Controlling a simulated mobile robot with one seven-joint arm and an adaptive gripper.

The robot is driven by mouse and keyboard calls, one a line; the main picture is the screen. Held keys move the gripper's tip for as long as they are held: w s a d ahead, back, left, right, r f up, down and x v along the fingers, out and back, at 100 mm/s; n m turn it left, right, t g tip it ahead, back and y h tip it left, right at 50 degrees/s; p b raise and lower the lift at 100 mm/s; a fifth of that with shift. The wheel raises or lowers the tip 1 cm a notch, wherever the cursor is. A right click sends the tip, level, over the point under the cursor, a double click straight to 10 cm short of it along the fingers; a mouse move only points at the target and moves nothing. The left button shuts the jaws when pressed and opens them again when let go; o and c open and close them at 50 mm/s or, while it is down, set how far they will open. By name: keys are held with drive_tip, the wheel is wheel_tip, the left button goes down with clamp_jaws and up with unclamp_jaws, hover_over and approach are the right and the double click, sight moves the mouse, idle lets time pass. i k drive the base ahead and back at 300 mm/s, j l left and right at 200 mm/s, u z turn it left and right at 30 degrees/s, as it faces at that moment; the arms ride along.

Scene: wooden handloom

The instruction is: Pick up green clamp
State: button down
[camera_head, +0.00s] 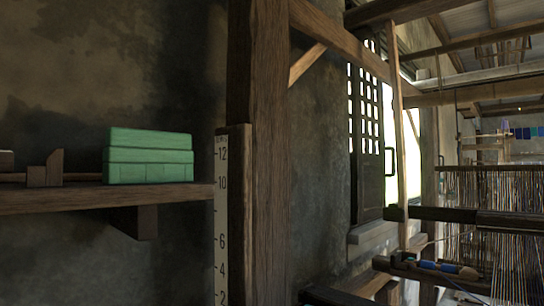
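I see no green object that is clearly a clamp in this view. A green block-like object (150,156), with a lid-like upper layer and seams on its front, sits on the wooden wall shelf (100,196) at the left. I cannot tell whether it is the green clamp. A dark, slightly greenish edge (335,297) shows at the bottom middle, too cut off to identify. My gripper is not in view.
Small brown wooden pieces (46,170) lie on the shelf left of the green object. A thick wooden post (258,150) with a numbered ruler (221,220) stands right of the shelf. The loom's threads (495,215) and beam (490,220) fill the right side, near a latticed window (366,120).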

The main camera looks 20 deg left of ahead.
sight(130, 155)
drive_tip(key=u, duration=0.45)
drive_tip(key=j+u, duration=0.15)
drive_tip(key=u, duration=0.35)
drive_tip(key=j+u, duration=0.1)
drive_tip(key=u, duration=0.85)
drive_tip(key=k+u, duration=0.3)
